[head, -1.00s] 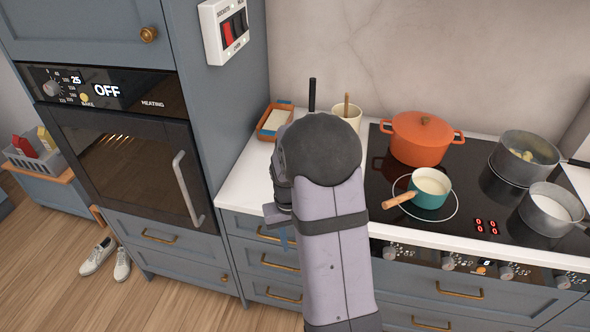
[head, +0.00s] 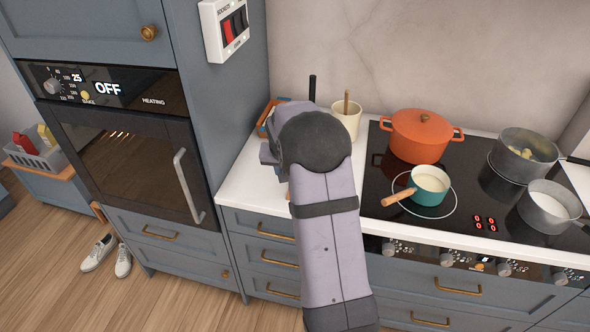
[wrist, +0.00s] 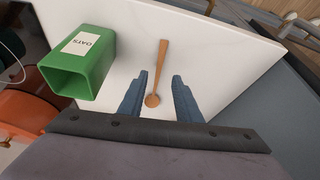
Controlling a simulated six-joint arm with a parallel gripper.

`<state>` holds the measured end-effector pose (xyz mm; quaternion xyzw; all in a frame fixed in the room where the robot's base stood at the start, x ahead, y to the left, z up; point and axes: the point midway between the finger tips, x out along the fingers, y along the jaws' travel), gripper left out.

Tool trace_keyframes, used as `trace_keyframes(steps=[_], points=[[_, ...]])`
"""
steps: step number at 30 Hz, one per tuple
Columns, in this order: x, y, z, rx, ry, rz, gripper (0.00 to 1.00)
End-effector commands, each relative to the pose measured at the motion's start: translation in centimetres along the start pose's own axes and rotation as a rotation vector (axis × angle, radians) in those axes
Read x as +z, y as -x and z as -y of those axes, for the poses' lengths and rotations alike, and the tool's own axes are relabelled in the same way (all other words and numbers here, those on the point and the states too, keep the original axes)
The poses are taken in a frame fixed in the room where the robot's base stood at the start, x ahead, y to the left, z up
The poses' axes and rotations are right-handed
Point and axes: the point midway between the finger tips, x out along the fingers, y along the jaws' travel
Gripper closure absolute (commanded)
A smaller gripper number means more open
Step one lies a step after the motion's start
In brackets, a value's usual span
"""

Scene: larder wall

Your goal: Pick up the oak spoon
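The oak spoon (wrist: 162,62) lies on the white worktop in the wrist view, its round bowl nearer my gripper and its handle pointing away. My gripper (wrist: 161,77) is open, its two blue fingers apart with the spoon's bowl end showing between them. No contact with the spoon is visible, and the height of the fingers above it is hard to judge. In the head view my arm hides the fingers and most or all of the spoon.
A green OATS container (wrist: 82,62) is left of the spoon in the wrist view. A cream crock (head: 346,121) with a wooden handle stands behind my arm. The hob to the right holds an orange pot (head: 420,137), a teal saucepan (head: 430,186) and two grey pans.

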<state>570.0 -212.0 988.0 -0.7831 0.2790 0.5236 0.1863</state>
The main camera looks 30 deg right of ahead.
Motion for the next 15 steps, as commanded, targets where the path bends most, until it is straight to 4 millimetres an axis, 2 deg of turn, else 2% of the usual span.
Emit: trace_keyframes(steps=[8,15], points=[[-0.1,-0.6,-0.1,0.0,0.0,0.001,0.69],[-0.3,-2.5,-0.2,0.001,0.0,0.002,0.69]])
